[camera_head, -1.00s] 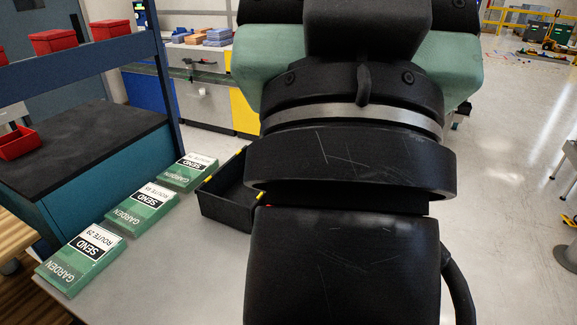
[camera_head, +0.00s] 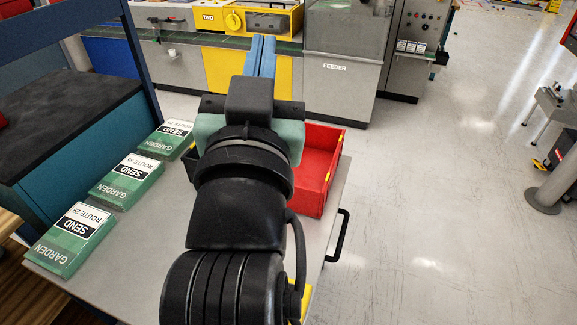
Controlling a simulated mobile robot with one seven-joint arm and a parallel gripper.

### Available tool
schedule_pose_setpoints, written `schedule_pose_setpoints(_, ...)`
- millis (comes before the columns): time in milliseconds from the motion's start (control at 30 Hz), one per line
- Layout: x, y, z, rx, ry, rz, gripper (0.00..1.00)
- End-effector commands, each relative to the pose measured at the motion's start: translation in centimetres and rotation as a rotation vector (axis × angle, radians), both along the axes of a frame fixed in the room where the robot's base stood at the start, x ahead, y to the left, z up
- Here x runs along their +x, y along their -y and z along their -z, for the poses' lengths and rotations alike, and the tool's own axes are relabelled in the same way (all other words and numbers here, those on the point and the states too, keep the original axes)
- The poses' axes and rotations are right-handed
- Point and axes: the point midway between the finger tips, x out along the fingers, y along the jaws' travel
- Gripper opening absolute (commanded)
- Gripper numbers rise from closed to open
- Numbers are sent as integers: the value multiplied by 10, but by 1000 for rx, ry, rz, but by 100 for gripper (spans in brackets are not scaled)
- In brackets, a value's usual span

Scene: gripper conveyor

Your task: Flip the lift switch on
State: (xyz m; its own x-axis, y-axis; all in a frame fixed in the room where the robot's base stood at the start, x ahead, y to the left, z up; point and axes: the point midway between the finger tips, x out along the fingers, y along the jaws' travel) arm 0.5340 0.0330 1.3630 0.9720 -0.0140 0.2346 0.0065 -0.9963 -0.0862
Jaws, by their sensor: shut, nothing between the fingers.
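My gripper (camera_head: 262,40) points away from the camera in the head view. Its two long blue fingers are side by side, shut and empty. They overlap the front of a yellow machine (camera_head: 222,70) marked TWO, but I cannot tell how far they are from it. No lift switch can be made out for certain. A grey cabinet (camera_head: 405,75) at the back right carries a panel of small knobs and lights (camera_head: 428,22), too small to read. My arm hides part of the view in the middle.
A grey table holds several green GARDEN packs (camera_head: 75,240) on the left. A red bin (camera_head: 320,165) and a partly hidden black bin (camera_head: 190,162) are beside my arm. A grey FEEDER machine (camera_head: 340,85) stands behind.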

Motion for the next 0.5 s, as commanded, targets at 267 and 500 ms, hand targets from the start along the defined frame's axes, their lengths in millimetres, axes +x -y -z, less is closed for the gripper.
schedule_pose_setpoints(267, -28, -26, 260, 15, -739, 135, 0)
schedule_pose_setpoints(500, -92, -15, 354, -24, -1017, 286, 0)
